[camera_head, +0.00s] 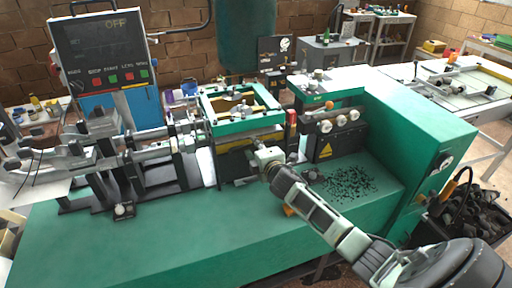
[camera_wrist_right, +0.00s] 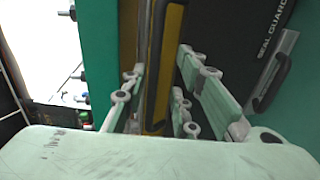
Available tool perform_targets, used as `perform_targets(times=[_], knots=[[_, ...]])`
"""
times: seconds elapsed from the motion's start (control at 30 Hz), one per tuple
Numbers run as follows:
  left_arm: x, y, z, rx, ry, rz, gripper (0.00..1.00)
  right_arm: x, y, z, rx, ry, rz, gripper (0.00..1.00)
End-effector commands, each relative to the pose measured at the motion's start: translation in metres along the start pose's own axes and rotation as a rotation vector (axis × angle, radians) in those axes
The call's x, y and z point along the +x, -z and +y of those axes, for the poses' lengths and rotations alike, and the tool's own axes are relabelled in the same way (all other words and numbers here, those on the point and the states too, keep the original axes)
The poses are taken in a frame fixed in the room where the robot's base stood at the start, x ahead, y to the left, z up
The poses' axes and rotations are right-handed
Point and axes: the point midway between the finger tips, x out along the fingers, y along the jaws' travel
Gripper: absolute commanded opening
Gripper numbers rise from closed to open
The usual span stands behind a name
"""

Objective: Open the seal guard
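The seal guard (camera_wrist_right: 240,45) is a dark panel with "SEAL GUARD" lettering, seen in the right wrist view. A grey bar handle (camera_wrist_right: 276,72) is fixed along its right side in that view. In the head view the dark panel (camera_head: 234,166) is on the machine front below the green frame, partly hidden by my right gripper. My right gripper (camera_wrist_right: 163,98) is open and empty, its fingers apart in front of the yellow strip and panel. The handle lies outside the fingers, to their right. In the head view my right gripper (camera_head: 266,158) is at the panel's right end; contact is unclear.
The green machine bed (camera_head: 170,235) spreads below the panel, with dark pellets (camera_head: 348,183) scattered on the right. A green housing with knobs (camera_head: 335,122) stands right of the panel. Metal clamps and shafts (camera_head: 155,150) occupy the left. A control screen (camera_head: 100,45) stands behind.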

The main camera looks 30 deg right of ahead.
Motion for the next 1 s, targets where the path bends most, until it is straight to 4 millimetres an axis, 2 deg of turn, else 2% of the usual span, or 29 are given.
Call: perform_targets(times=[0.23, 0.37, 0.8, 1.0], knots=[[0.0, -0.004, -0.003, 0.0, 0.003, -0.004, 0.4, -0.002, 0.0, 0.002, 0.0, -0.004, 0.001, 0.26], [0.0, -0.002, -0.002, 0.001, 0.002, -0.003, 0.4, -0.012, 0.0, 0.002, 0.0, -0.004, 0.003, 0.26], [0.0, -0.001, -0.001, 0.001, 0.001, -0.001, 0.4, -0.094, 0.0, 0.0, 0.0, -0.001, 0.002, 0.26], [0.0, -0.001, -0.001, 0.001, 0.0, -0.001, 0.4, -0.115, -0.001, 0.0, 0.001, -0.001, 0.001, 0.26]])
